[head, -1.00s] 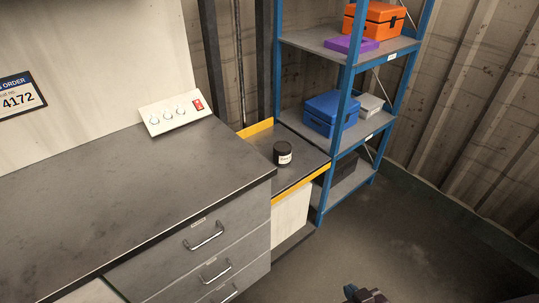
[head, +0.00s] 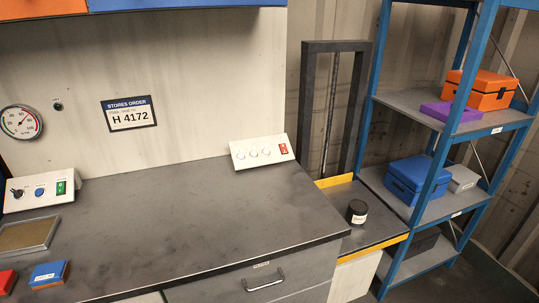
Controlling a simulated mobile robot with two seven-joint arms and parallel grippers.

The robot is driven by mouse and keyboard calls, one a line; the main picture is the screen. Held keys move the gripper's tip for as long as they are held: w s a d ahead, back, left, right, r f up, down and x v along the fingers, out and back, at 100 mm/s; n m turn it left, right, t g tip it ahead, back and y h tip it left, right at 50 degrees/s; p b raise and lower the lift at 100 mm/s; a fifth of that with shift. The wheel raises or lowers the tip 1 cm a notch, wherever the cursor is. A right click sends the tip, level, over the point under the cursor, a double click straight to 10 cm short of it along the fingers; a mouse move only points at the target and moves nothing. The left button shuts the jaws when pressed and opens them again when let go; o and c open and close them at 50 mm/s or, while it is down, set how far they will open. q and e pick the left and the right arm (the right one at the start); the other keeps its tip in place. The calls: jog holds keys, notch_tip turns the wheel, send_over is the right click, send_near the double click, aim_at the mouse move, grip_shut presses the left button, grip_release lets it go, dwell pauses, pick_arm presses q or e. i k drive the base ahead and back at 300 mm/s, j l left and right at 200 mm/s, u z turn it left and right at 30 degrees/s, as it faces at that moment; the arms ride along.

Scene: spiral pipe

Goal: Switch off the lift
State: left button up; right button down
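The lift is a grey platform with yellow edges (head: 370,243) beside the right end of the bench, in front of a dark upright frame (head: 308,110). A black jar with a white label (head: 357,212) stands on it. A second sloped panel (head: 48,203) at the far left has a black knob, a blue button and a green switch (head: 61,187). I cannot tell which switch belongs to the lift. Neither gripper is in view.
The bench top (head: 180,215) is mostly clear. A shallow tray (head: 28,236), a blue box (head: 49,274) and a red box (head: 6,282) lie at left. A dial gauge (head: 20,122) and order sign (head: 129,113) hang on the wall. A blue shelf rack (head: 445,150) stands at right.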

aim_at(284, 149)
jog(key=i+l, duration=0.15)
jog(key=l, duration=0.25)
jog(key=i+l, duration=0.2)
jog(key=l, duration=0.2)
jog(key=i+l+u, duration=0.1)
jog(key=l, duration=0.3)
jog(key=i+l, duration=0.2)
jog(key=l, duration=0.25)
jog(key=i+l+u, duration=0.1)
jog(key=l, duration=0.3)
jog(key=i+l, duration=0.15)
jog(key=l, duration=0.3)
jog(key=i+l, duration=0.15)
jog(key=l, duration=0.25)
jog(key=i+l+u, duration=0.1)
jog(key=l, duration=0.35)
